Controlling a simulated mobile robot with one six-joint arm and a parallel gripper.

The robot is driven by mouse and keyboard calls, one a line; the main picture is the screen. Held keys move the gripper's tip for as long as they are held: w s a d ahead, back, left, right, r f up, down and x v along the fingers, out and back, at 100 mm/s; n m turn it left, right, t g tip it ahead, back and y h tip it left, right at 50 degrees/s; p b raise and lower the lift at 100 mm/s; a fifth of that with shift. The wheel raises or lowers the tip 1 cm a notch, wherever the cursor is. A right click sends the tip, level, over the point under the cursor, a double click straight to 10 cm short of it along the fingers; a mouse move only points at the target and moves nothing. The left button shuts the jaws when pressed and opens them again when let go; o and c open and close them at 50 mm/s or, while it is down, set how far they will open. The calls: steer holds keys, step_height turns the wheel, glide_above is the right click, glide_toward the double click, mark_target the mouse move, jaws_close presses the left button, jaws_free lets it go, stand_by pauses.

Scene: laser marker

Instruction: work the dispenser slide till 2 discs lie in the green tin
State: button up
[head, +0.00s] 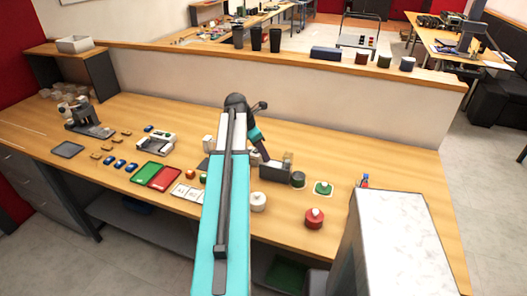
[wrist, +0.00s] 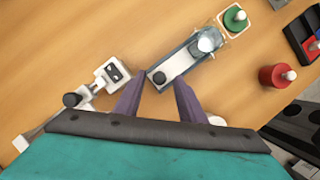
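The dispenser (head: 275,172) is a dark block with a clear upright tube (head: 288,157) on the bench. In the wrist view the dispenser (wrist: 180,62) runs diagonally, with a dark round knob at its near end and the pale tube (wrist: 208,40) towards its far end.
A red tin with a knob (head: 314,218) and a white round one (head: 258,202) stand in front. A white device (wrist: 112,74) is left of my gripper. Green and red trays (head: 152,172) lie further left. A pale cabinet (head: 400,240) borders the right. Bare wood lies behind the dispenser.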

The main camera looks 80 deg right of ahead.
steer(key=shift+s+d+f, duration=0.1)
steer(key=shift+s+f, duration=0.1)
steer(key=shift+f, duration=0.3)
jaws_close()
